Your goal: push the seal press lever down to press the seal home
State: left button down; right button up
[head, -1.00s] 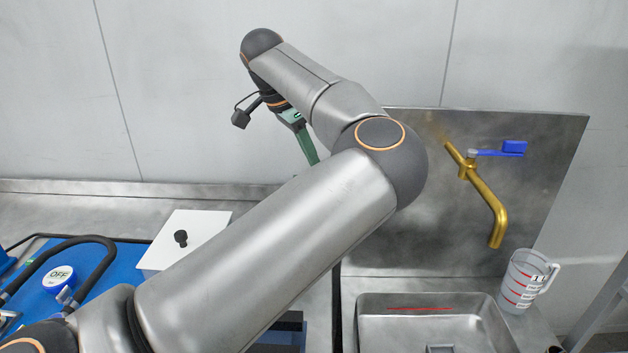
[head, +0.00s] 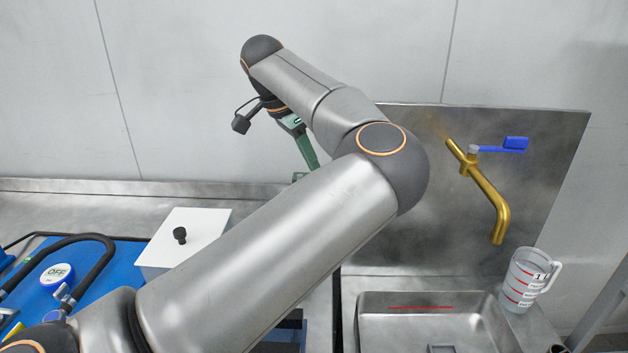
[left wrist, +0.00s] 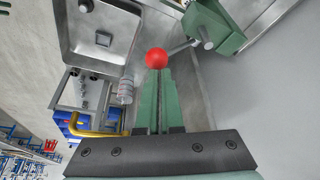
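The seal press lever shows in the left wrist view as a red ball knob (left wrist: 156,58) on a thin metal rod that runs right to the green press body (left wrist: 228,28). My left gripper (left wrist: 160,72) has its two green fingers together, and their tips are right at the knob. Whether they touch it I cannot tell. In the head view the left gripper (head: 306,150) points down beyond my arm, which hides most of the press; only a small green piece shows by the fingertips. The seal is not visible. My right gripper is not in view.
A steel sink (head: 420,300) lies at the right, with a brass tap (head: 485,190) above it and a measuring jug (head: 524,280) beside it. A white box (head: 188,236) with a black knob and a blue panel with a gauge (head: 57,275) are at the left.

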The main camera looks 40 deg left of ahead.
pick_arm(q)
jog(key=shift+f, duration=0.5)
jog(key=shift+s+d+f+b, duration=0.2)
jog(key=shift+d+f+b, duration=0.05)
jog(key=shift+f+b, duration=0.35)
jog(key=shift+s+d+f+b, duration=0.15)
jog(key=shift+d+f+b, duration=0.05)
jog(key=shift+f+b, duration=0.4)
jog(key=shift+s, duration=0.1)
jog(key=shift+f, duration=0.1)
jog(key=shift+s+d+f+b, duration=0.45)
jog(key=shift+s+f+b, duration=0.3)
jog(key=shift+b, duration=0.45)
jog(key=shift+w+f, duration=0.1)
jog(key=shift+f, duration=0.05)
